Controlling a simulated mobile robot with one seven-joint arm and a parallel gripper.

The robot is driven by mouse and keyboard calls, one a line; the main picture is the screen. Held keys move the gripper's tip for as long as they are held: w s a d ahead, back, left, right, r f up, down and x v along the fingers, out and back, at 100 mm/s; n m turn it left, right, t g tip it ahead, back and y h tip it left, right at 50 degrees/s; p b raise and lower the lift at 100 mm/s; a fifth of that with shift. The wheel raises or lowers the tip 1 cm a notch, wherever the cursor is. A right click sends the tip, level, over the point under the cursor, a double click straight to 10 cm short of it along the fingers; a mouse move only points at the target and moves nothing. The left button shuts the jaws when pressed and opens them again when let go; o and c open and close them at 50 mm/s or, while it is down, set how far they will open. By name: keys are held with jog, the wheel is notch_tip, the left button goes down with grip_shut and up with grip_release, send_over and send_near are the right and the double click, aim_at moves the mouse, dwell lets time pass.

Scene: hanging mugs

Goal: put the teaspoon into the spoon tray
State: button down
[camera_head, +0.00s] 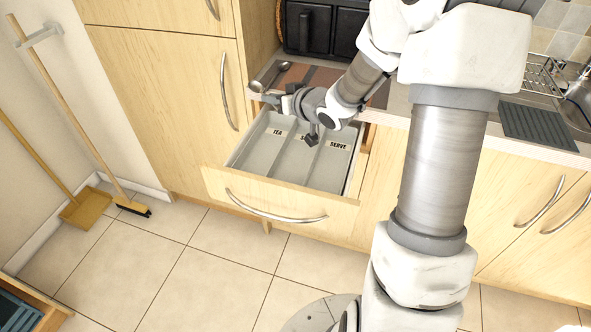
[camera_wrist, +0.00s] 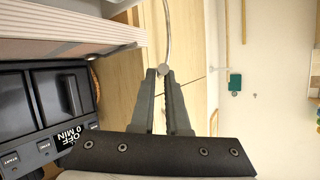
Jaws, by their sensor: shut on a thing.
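My gripper (camera_head: 268,98) is over the back left corner of the open drawer, its fingers pointing left. In the wrist view the fingertips (camera_wrist: 164,75) are closed together on a small grey rounded piece (camera_wrist: 163,69), which seems to be part of the teaspoon; the rest of it is hidden or too small to make out. The grey spoon tray (camera_head: 284,160) lies in the drawer, below my gripper. It has long compartments; the left label reads TEA, the right SERVE, and the middle one is partly covered by my wrist.
A metal spoon-like utensil (camera_head: 270,75) lies on the counter behind the drawer. The drawer front (camera_head: 280,205) juts out over the floor. A tall cabinet door (camera_head: 170,90) with a curved handle stands left. A black appliance (camera_head: 318,28) is at the back.

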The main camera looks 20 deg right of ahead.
notch_tip(320, 180, down, 10)
jog(key=s+n+y+b, duration=0.1)
jog(key=b, duration=0.6)
jog(key=shift+s+r, duration=0.25)
jog(key=shift+s, duration=0.05)
jog(key=c, duration=0.8)
grip_release()
jog(key=shift+c, duration=0.2)
jog(key=p+v, duration=0.4)
jog(key=v, duration=1.3)
jog(key=shift+d+r+p, duration=0.35)
jog(key=shift+p, duration=0.05)
